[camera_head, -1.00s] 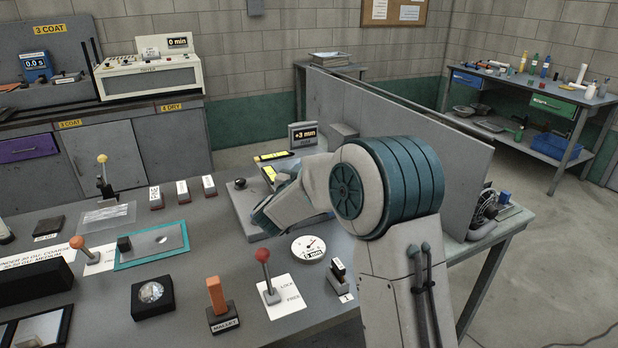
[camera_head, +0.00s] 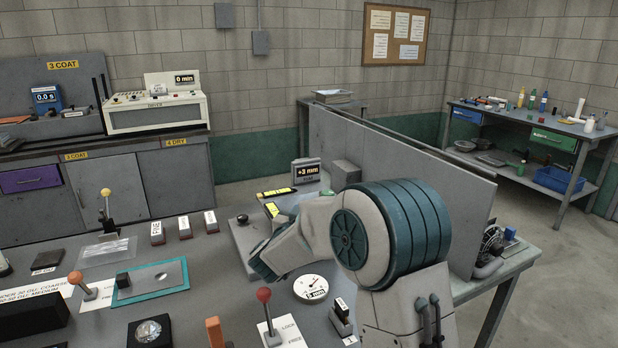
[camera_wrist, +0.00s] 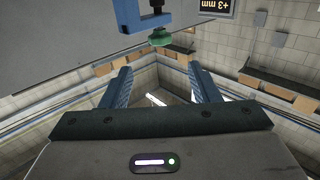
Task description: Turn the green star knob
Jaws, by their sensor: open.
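The green star knob (camera_wrist: 160,37) shows at the top of the wrist view, on a screw below a blue clamp-like bracket (camera_wrist: 150,16). My gripper (camera_wrist: 161,80) is open and empty. Its two blue fingers stand apart, one on each side of the knob's line, and the knob is beyond their tips with a gap. In the head view my arm covers the work spot, and I cannot make out the knob or the fingertips there.
A "+3 mm" display (camera_head: 307,171) stands on the bench behind my arm; it also shows upside down in the wrist view (camera_wrist: 215,6). A tall grey panel (camera_head: 400,165) stands behind and right of my arm. A round dial (camera_head: 311,288) and a red-ball lever (camera_head: 264,297) are in front.

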